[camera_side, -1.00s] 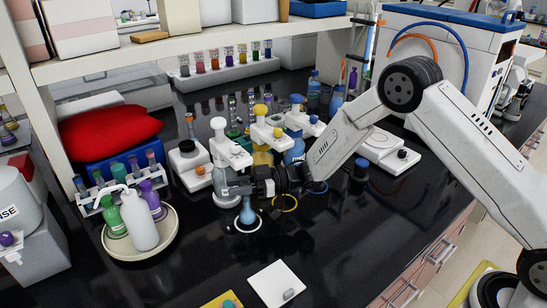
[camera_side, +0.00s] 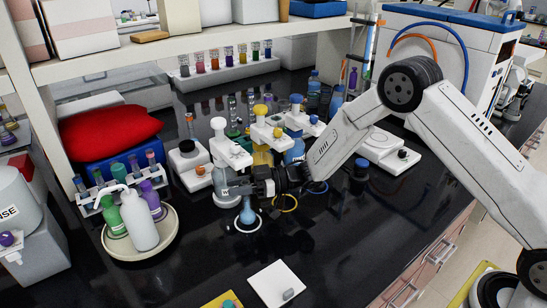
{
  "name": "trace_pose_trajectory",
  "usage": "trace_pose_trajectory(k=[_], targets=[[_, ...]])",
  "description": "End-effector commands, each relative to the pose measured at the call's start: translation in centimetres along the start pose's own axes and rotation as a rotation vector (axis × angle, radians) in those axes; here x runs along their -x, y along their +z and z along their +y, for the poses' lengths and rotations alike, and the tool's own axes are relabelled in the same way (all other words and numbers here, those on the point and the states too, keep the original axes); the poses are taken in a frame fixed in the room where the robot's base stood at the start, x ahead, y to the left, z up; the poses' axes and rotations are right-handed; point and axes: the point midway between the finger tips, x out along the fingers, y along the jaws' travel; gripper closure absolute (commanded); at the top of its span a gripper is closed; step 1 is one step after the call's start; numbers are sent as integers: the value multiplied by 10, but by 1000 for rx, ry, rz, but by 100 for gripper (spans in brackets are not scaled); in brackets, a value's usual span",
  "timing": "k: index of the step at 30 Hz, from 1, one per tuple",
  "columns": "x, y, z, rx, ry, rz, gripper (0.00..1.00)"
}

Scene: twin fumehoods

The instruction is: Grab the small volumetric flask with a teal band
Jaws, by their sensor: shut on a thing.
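A small flask with a blue bulb (camera_side: 248,215) stands upright on the black bench, within or just at a white ring (camera_side: 240,227). My gripper (camera_side: 242,188) is directly above the bulb, at the height of the neck, and is shut on the flask. The jaws hide most of the neck, and a teal band is too small to make out. I cannot tell whether the base is touching the bench.
A white-capped bottle (camera_side: 223,172) stands close behind and left of my gripper. Several dispenser-topped bottles (camera_side: 262,130) crowd behind it. A yellow ring (camera_side: 285,203) lies at right. A round tray (camera_side: 168,248) holds bottles at left. The bench front is mostly clear around a white tile (camera_side: 275,281).

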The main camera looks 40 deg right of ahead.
Motion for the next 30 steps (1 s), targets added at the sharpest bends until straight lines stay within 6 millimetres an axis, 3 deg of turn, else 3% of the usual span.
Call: trace_pose_trajectory(k=[17, 30], targets=[[2, -6, -4, 1, 0, 1, 100], [16, -30, -39, 1, -1, 2, 100]])
